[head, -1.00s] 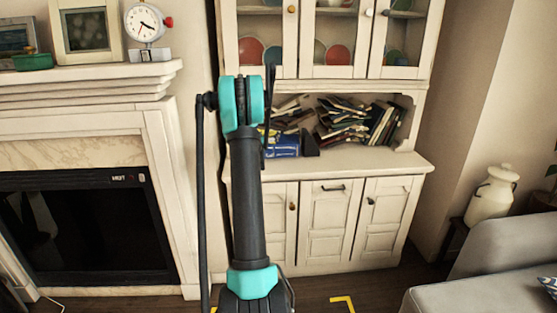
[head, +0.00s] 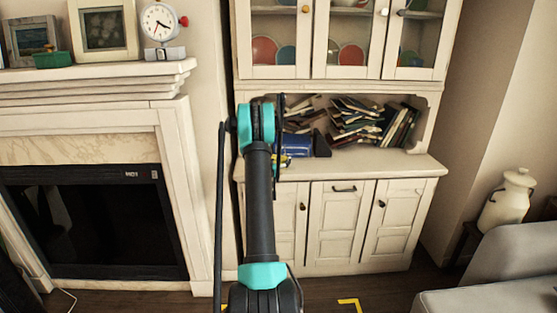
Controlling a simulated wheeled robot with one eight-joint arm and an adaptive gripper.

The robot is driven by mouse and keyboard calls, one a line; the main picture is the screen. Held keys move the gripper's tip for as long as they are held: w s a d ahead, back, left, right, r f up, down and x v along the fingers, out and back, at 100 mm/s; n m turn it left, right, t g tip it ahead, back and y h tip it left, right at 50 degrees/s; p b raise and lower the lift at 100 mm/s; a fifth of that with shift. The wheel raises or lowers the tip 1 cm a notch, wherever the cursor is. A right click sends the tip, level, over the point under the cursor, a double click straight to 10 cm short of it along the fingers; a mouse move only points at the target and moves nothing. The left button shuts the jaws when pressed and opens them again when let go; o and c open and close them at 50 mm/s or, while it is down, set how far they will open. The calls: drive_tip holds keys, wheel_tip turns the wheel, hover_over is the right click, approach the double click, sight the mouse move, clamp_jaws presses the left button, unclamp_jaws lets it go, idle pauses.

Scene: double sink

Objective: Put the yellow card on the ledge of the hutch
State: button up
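The white hutch (head: 335,87) stands against the wall ahead, with glass doors above, an open recess and panelled doors below. Its ledge (head: 402,163) is the counter in front of the recess, and its right part is bare. My arm rises in front of the hutch's left side and covers part of the ledge. My gripper cannot be made out; it is hidden behind the arm or out of view. No yellow card can be made out. A small yellow patch shows by a blue item (head: 298,146) on the ledge, too small to identify.
Several books (head: 355,120) lean in the hutch recess. A fireplace (head: 90,220) with a mantel (head: 100,85) stands at left, bearing a clock (head: 159,22) and frames. A grey sofa (head: 500,285) is at lower right, by a white milk can (head: 507,199). Yellow marks (head: 349,302) lie on the floor.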

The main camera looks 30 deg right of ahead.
drive_tip(key=shift+f, duration=0.1)
drive_tip(key=o, duration=0.6)
